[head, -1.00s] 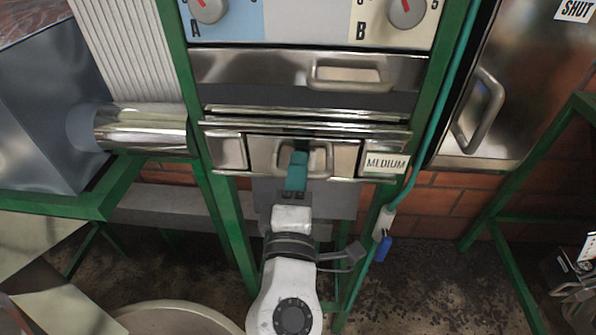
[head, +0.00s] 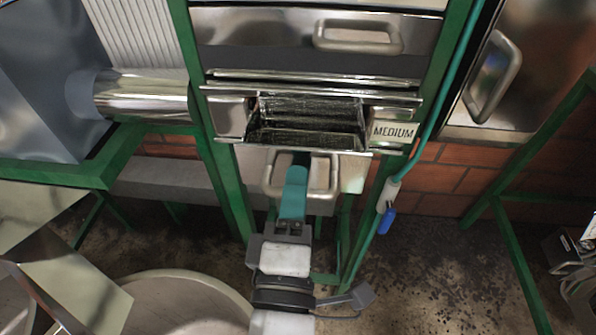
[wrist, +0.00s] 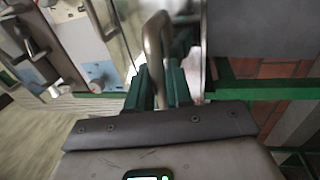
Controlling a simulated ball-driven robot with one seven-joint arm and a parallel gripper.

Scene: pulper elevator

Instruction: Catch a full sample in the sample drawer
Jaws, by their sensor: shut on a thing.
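The sample drawer (head: 352,172) is a metal front with a bar handle (head: 328,178), pulled out below the slot (head: 310,118) it came from. The slot between the two metal side panels is open and shows a dark, shiny inside. A "MEDIUM" label (head: 394,132) is on the right panel. My gripper (head: 295,172), with teal fingers, is shut on the handle. In the wrist view the handle (wrist: 157,45) rises between the fingers of my gripper (wrist: 160,88). How much sample lies in the drawer cannot be told.
Another drawer with a handle (head: 358,36) is above. Green frame posts (head: 222,170) stand at both sides, with a teal hose and blue connector (head: 387,221) at the right. A metal door handle (head: 495,75) is farther right. A round tub (head: 180,285) is on the floor.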

